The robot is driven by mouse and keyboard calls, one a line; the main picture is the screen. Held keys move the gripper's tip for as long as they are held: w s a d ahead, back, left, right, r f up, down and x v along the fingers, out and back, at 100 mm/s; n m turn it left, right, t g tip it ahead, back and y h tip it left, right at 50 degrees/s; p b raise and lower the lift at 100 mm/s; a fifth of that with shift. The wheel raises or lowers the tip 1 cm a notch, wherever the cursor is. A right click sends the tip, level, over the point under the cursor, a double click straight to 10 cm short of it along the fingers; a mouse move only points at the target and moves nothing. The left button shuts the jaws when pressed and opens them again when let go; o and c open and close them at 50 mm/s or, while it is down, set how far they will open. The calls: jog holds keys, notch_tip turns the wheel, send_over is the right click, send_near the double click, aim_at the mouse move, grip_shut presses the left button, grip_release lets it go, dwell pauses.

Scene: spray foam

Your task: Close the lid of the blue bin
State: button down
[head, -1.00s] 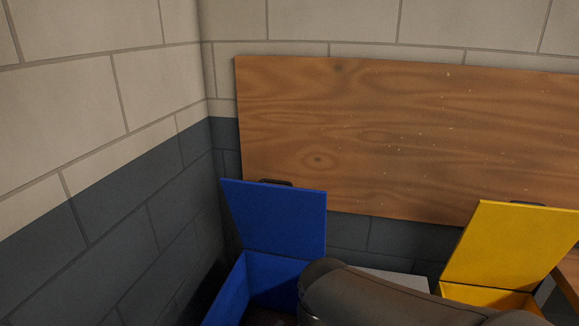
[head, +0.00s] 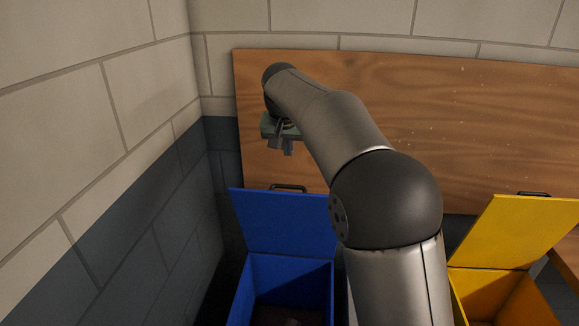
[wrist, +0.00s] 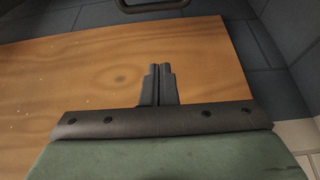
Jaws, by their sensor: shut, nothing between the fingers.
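The blue bin (head: 244,296) stands at the lower middle of the head view, partly cut off by the bottom edge. Its blue lid (head: 283,224) is open and stands up at the back, with a dark handle (head: 288,187) on its top edge. My gripper (head: 281,152) points down in front of the wooden board, above the lid and its handle in the picture. It is shut and empty. In the wrist view the closed fingers (wrist: 160,68) show against the board, and a dark handle (wrist: 152,6) shows at the top edge. My arm covers the bin's right side.
A yellow bin (head: 470,297) with its lid (head: 515,232) open stands at the right. A wooden board (head: 480,120) stands against the block wall behind the bins. A side wall (head: 95,200) closes off the left. Dark contents show inside the blue bin.

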jog(key=p+x, duration=0.2)
jog(key=x, duration=0.7)
jog(key=s, duration=0.2)
jog(key=s+f, duration=0.1)
jog(key=shift+s+a, duration=0.1)
jog(key=shift+s, duration=0.25)
